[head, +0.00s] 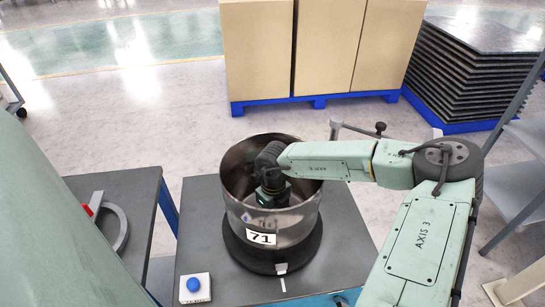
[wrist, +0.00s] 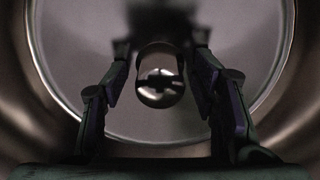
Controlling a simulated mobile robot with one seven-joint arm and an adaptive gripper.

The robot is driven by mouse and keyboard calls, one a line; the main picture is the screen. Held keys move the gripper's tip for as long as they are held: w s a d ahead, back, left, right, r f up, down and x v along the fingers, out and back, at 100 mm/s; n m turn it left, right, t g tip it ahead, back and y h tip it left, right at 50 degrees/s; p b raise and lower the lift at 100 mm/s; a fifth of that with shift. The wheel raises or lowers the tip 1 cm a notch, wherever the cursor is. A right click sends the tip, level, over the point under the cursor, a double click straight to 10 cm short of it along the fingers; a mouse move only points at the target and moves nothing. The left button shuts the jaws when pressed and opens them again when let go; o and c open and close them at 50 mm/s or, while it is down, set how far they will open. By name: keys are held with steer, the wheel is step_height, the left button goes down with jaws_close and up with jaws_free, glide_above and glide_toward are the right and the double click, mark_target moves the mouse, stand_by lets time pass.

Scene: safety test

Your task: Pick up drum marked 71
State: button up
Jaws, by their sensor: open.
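The drum marked 71 (head: 302,225) is a shiny metal cylinder with an open top. It stands upright on a dark round base (head: 272,256) on a grey table. My gripper (head: 272,195) reaches down inside the drum, and the rim and wall partly hide it in the head view. In the wrist view my gripper (wrist: 160,72) is open, its two dark fingers pointing at the drum's floor. A small round metal knob (wrist: 160,92) with a dark slot shows between the fingers. I cannot tell whether the fingers touch it.
A blue button on a white box (head: 194,288) sits left of the drum. Another dark table (head: 120,190) adjoins at left with a grey ring (head: 115,228). Tan boxes (head: 320,45) on a blue pallet and stacked dark sheets (head: 470,75) stand behind, with clear floor before them.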

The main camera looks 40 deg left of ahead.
steer(key=shift+c, duration=0.2)
jaws_close()
stand_by(0.4)
stand_by(0.4)
